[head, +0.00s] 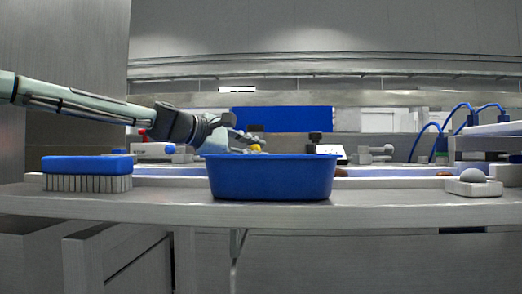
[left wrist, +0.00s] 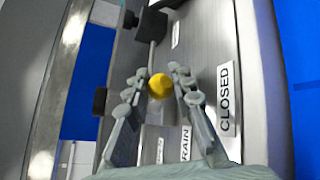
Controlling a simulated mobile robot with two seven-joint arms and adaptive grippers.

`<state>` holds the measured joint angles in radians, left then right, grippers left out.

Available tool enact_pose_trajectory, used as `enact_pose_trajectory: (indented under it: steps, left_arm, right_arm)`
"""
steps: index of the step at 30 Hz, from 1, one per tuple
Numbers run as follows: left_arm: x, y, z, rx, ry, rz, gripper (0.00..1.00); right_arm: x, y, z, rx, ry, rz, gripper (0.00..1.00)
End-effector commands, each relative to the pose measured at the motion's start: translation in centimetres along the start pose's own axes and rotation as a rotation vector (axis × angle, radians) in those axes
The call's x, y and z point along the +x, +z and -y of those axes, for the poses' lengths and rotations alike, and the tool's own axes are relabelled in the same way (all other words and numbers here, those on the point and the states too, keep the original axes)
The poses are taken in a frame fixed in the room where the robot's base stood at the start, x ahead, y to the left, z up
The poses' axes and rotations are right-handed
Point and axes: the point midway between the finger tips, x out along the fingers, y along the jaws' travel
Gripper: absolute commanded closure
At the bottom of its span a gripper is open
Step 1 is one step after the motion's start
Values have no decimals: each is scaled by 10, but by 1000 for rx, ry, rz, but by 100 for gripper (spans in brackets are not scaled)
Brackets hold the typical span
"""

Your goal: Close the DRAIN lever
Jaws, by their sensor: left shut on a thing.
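The lever's yellow ball knob (left wrist: 160,86) sits between the two fingertips of my left gripper (left wrist: 156,84) in the left wrist view. The gripper is shut on it. A thin grey rod (left wrist: 152,56) runs from the knob toward a dark block. A CLOSED label (left wrist: 225,98) lies right of the fingers, and a partly hidden label reading "RAIN" (left wrist: 186,143) lies below the knob. In the head view my left gripper (head: 248,142) reaches in from the left behind a blue tub, with the yellow knob (head: 256,148) at its tips. My right gripper is not in view.
The blue tub (head: 270,180) stands at the front of the grey counter (head: 385,209). A blue brush (head: 87,166) lies left of it. A white dish (head: 473,188) with a grey ball is at the right. Blue hoses (head: 428,127) rise at the back right.

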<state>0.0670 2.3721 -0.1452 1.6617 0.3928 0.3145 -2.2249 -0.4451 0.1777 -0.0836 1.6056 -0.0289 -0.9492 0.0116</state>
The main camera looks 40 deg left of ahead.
Motion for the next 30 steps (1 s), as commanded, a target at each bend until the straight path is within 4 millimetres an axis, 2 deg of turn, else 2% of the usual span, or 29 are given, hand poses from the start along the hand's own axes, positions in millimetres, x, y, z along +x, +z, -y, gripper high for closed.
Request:
enact_pose_trajectory:
  steps: [1, 15, 30]
  left_arm:
    - [-1, -5, 1, -3, -17, 29, 100]
    - [-8, -11, 0, 46, -125, 192, 100]
    - [-9, -11, 0, 53, -135, 206, 100]
  right_arm:
    - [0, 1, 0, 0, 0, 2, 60]
    - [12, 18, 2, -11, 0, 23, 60]
    - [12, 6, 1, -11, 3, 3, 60]
